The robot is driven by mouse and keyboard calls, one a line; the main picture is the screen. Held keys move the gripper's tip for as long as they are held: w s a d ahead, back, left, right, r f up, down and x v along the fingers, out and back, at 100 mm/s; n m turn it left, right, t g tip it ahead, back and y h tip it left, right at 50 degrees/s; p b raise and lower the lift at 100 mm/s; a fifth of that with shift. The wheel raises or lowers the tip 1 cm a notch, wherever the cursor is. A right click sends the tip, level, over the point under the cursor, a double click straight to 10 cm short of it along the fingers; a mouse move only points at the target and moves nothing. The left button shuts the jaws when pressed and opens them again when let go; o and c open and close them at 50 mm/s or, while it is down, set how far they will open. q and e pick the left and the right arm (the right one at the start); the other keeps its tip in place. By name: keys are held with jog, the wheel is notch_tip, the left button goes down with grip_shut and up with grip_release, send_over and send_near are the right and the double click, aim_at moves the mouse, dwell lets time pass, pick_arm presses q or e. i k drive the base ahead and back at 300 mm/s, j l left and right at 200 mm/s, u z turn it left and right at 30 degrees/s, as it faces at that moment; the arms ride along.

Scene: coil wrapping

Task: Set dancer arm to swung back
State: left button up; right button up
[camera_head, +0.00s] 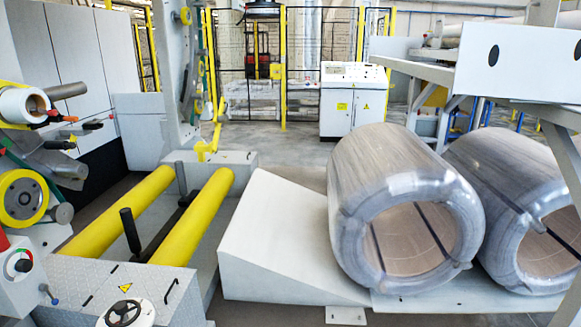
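At the left edge is a wrapping head with a white film roll (22,104), a grey roller (66,90) and a yellow-rimmed wheel (22,199). Short black arms or handles (92,125) stick out to the right beside the film roll, some with red or orange ends. I cannot tell for certain which part is the dancer arm, nor its position. A black upright lever (130,232) stands by the yellow rollers. Neither of my grippers is in view.
Two yellow rollers (196,215) lie in the machine bed. A light grey ramp (270,235) leads to two wrapped coils (385,170) on the right. A control cabinet (350,105) and a yellow-posted fence (283,70) stand behind. A handwheel (124,313) is at the front.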

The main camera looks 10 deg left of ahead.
aim_at(48, 144)
jog(key=i+u, duration=0.2)
jog(key=i, duration=0.55)
jog(key=i+l+u, duration=0.15)
jog(key=i, duration=0.6)
